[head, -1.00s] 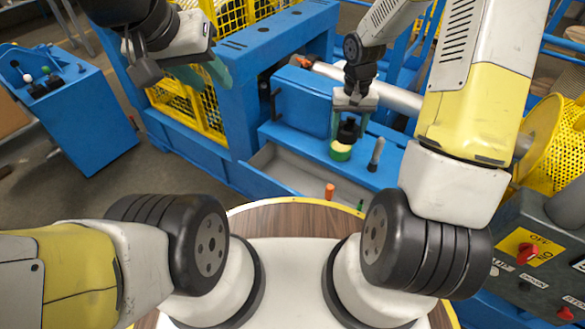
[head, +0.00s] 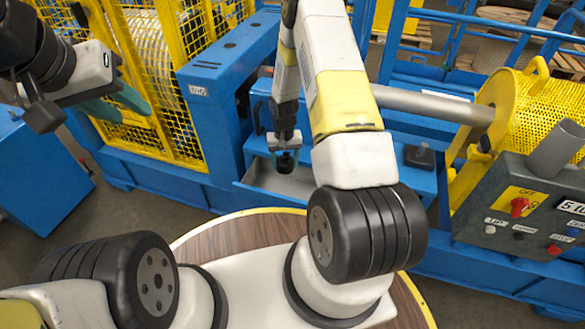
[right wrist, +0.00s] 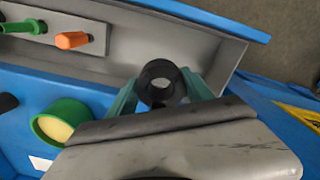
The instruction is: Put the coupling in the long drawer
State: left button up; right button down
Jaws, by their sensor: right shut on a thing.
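The coupling is a short black ring with a hole (right wrist: 160,82), seen end-on in the right wrist view. My right gripper (head: 286,150) is shut on it, with a teal finger on each side. In the head view the coupling (head: 285,163) hangs over the open long drawer (head: 262,194), whose grey inside also shows in the right wrist view (right wrist: 205,40). The coupling is near one end of the drawer; its height above the floor of the drawer is hard to tell. My left gripper (head: 118,104) is empty at the left, its teal fingers apart.
In the right wrist view, a grey plate with an orange-handled tool (right wrist: 72,40) and a green-handled one (right wrist: 25,27) lies in the drawer. A green cup (right wrist: 62,122) stands on the blue surface beside it. A control panel (head: 530,205) is at the right; yellow mesh guards stand behind.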

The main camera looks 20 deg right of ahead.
notch_tip(320, 180, down, 15)
jog(key=shift+d+f, duration=0.1)
jog(key=shift+f, duration=0.1)
dwell(0.3)
jog(key=shift+f, duration=0.2)
jog(key=shift+c, duration=2.1)
grip_release()
